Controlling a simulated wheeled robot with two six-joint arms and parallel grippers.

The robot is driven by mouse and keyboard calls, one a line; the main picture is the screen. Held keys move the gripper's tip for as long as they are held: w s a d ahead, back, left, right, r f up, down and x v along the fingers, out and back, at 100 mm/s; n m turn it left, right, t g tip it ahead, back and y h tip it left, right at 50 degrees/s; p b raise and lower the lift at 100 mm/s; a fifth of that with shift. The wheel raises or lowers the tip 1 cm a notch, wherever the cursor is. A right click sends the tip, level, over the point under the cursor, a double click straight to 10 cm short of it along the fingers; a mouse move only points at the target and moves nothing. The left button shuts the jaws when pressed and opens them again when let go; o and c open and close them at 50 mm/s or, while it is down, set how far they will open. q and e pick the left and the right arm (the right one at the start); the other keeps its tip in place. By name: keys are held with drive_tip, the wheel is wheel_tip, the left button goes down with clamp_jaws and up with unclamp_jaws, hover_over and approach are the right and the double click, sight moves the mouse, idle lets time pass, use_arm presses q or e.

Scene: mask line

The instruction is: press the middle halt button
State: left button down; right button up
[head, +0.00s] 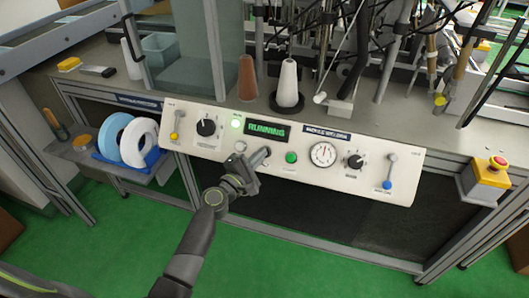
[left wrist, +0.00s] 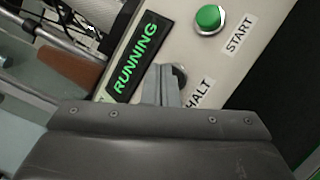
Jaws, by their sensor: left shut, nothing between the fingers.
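A cream control panel (head: 400,178) runs along the front of the machine, with a lit display (head: 267,130) reading "RUNNING" in green. The display also shows in the left wrist view (left wrist: 136,62). My left gripper (head: 262,155) is shut and empty at the panel, below the display. In the left wrist view its closed fingers (left wrist: 162,72) lie beside and partly over a dark round halt button (left wrist: 181,76), next to the "HALT" label (left wrist: 198,93). I cannot tell whether they touch it. The green start button (head: 291,157) is to the right. My right gripper is not in view.
A round gauge (head: 322,154), knobs and levers share the panel. A yellow box with a red button (head: 492,170) stands at the far right. White and blue rolls (head: 138,142) sit on a left side shelf. Green floor in front is clear.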

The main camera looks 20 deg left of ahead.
use_arm(q)
drive_tip(key=shift+w+f+b, duration=0.3)
drive_tip(key=shift+b, duration=0.1)
drive_tip(key=shift+r, duration=0.1)
idle(0.5)
drive_tip(key=shift+s+r+p, duration=0.45)
drive_tip(key=shift+s+p, duration=0.2)
drive_tip(key=s+r+p, duration=0.1)
drive_tip(key=s, duration=0.1)
drive_tip(key=s+r+p, duration=0.1)
drive_tip(key=r+p, duration=0.1)
drive_tip(key=shift+s+a+r+p, duration=0.1)
drive_tip(key=shift+s+p, duration=0.2)
drive_tip(key=shift+s, duration=0.1)
idle(0.5)
